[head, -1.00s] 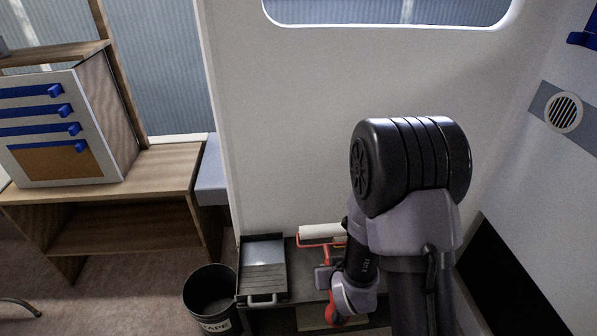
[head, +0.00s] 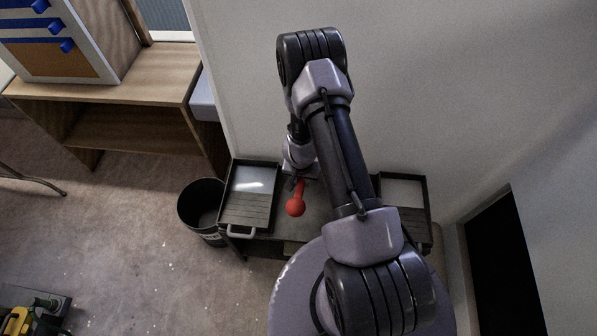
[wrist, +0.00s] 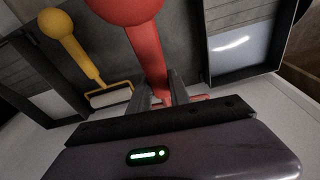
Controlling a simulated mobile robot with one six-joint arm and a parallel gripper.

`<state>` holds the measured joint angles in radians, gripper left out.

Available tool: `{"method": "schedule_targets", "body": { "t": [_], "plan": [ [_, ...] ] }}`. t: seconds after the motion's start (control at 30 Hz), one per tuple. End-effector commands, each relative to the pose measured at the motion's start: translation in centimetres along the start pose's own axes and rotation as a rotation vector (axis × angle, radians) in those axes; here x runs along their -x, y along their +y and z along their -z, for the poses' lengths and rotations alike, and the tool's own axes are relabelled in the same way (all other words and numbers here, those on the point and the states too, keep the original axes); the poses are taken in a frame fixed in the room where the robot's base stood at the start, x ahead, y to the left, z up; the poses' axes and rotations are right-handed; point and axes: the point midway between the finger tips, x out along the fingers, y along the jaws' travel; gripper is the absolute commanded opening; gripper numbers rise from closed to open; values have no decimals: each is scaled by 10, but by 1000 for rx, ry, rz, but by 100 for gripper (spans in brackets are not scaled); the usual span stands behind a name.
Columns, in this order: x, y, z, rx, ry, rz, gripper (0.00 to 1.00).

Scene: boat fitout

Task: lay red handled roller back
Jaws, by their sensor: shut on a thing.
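The red-handled roller shows its red handle (head: 296,205) in the head view, over the dark bench between two trays. In the wrist view the red handle (wrist: 150,55) runs down between the two fingers of my gripper (wrist: 160,92), which is shut on it. The roller's sleeve is hidden, behind my arm in the head view and behind my gripper in the wrist view. My gripper also shows partly in the head view (head: 299,178). I cannot tell whether the roller touches the bench.
A yellow-handled roller (wrist: 72,44) lies beside a tray (wrist: 28,75) in the wrist view. Trays stand on the bench's left (head: 248,207) and right (head: 429,205). A dark bin (head: 202,207) stands left of the bench. A wall rises behind it.

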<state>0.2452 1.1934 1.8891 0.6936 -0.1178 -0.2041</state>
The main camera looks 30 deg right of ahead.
Motion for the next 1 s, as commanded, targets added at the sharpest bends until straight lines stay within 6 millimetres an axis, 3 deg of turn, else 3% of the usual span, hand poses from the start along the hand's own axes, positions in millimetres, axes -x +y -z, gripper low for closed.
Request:
{"method": "schedule_targets", "body": {
  "t": [0.17, 0.53, 0.67, 0.87, 0.9, 1.0],
  "plan": [
    [-26, 0, -4, 1, 1, 0, 0],
    [-102, 0, -16, 3, 2, -1, 0],
    [-111, 0, -17, 1, 3, 0, 0],
    [-109, 0, -16, 2, 3, 0, 0],
    [-109, 0, -16, 2, 3, 0, 25],
    [-109, 0, -16, 2, 3, 0, 45]
  ]
}}
